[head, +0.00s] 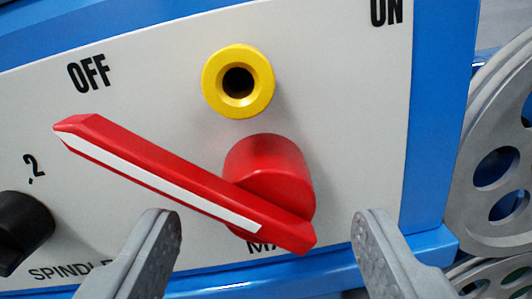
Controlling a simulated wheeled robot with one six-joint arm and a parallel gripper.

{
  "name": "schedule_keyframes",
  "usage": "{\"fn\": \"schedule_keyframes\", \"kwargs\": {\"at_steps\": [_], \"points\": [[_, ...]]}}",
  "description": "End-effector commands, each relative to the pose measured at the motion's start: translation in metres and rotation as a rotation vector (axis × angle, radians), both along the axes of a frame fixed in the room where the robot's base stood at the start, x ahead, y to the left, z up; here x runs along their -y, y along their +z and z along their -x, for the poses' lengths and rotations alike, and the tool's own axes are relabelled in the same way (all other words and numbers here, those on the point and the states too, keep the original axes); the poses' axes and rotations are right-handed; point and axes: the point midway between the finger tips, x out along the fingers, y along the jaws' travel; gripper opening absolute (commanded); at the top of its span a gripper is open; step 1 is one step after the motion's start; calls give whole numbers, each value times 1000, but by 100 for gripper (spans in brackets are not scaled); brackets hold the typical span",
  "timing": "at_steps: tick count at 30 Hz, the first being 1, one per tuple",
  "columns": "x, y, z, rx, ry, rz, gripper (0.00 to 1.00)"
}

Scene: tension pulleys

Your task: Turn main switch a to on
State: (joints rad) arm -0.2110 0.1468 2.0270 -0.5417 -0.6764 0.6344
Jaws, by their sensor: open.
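The main switch (269,178) is a red rotary knob with a long red handle and a white stripe. Its long tip points to the upper left, below the OFF label (88,73). The ON label (386,11) is at the upper right of the panel. The lettering under the knob is mostly hidden by the handle. My gripper (265,225) is open, with one finger on each side of the knob's lower part. Neither finger visibly touches it. I cannot tell the depth gap.
A yellow ring with a dark hole (238,81) sits above the switch. A black knob (24,230) is at the lower left, by the SPINDLE lettering. The panel has a blue frame (436,130). Grey pulley wheels (495,150) stand close on the right.

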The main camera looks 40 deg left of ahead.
Motion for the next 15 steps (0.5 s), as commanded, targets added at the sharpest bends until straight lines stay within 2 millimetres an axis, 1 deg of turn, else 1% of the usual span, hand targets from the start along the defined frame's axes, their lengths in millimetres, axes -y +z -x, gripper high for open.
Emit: {"fn": "schedule_keyframes", "kwargs": {"at_steps": [1,6,10,15], "points": [[-4,-1,-7,0,1,0,60],[-13,0,-21,2,1,0,60],[-16,0,-26,0,1,0,60],[-17,0,-27,0,0,0,60]]}}
